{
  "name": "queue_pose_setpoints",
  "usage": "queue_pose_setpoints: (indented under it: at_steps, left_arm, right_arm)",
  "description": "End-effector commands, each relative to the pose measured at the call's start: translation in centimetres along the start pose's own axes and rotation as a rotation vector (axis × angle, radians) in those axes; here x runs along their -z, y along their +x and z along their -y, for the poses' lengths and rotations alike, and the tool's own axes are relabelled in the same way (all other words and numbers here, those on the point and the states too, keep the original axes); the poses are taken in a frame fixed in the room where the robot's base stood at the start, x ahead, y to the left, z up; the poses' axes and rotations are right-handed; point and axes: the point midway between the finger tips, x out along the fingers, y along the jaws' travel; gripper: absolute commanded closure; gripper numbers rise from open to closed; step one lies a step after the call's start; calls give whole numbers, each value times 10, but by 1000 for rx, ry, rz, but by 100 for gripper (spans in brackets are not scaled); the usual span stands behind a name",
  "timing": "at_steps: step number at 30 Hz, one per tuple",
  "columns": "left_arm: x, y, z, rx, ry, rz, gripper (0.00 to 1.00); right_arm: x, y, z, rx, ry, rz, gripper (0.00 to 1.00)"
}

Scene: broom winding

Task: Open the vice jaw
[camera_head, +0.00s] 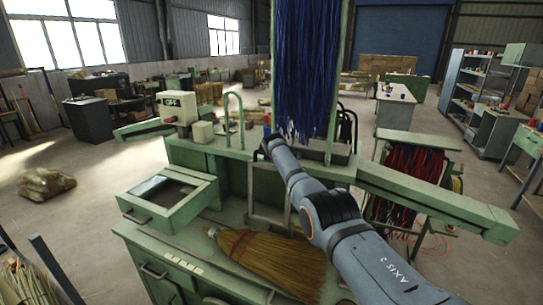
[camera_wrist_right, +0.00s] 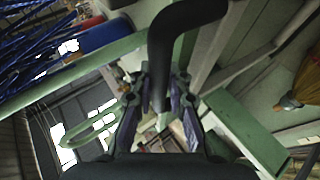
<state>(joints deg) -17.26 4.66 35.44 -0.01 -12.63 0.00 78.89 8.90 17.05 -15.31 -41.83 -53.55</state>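A curved black handle (camera_wrist_right: 185,20) crosses the top of the right wrist view and runs down between the fingers of my right gripper (camera_wrist_right: 163,80). Almost no gap shows on either side of it, but I cannot tell whether the fingers grip it. In the head view my right arm reaches from the lower right to the green machine; its gripper is hidden there. The jaw opening cannot be made out. My left gripper is not in view.
A straw broom (camera_head: 268,262) lies on the green bench, beside an open-topped green box (camera_head: 165,200). A green loop (camera_head: 233,112) stands left of the bristles. Green beams (camera_head: 430,203) extend sideways. Red strands (camera_head: 410,185) hang at the right.

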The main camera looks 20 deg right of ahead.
Motion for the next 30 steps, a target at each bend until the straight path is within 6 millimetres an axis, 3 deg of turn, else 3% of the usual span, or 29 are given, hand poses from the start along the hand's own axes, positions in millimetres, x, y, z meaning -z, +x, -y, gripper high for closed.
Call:
queue_pose_setpoints:
  at_steps: [1, 5, 19, 30]
  left_arm:
    - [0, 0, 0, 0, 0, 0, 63]
    - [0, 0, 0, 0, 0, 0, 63]
    - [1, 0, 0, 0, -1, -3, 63]
    - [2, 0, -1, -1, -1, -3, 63]
  right_arm:
    - [0, 0, -1, -2, 1, -1, 78]
    - [0, 0, -1, -2, 0, -1, 61]
    - [0, -4, -1, -4, -1, 2, 61]
    - [0, -40, -1, -4, 0, -1, 61]
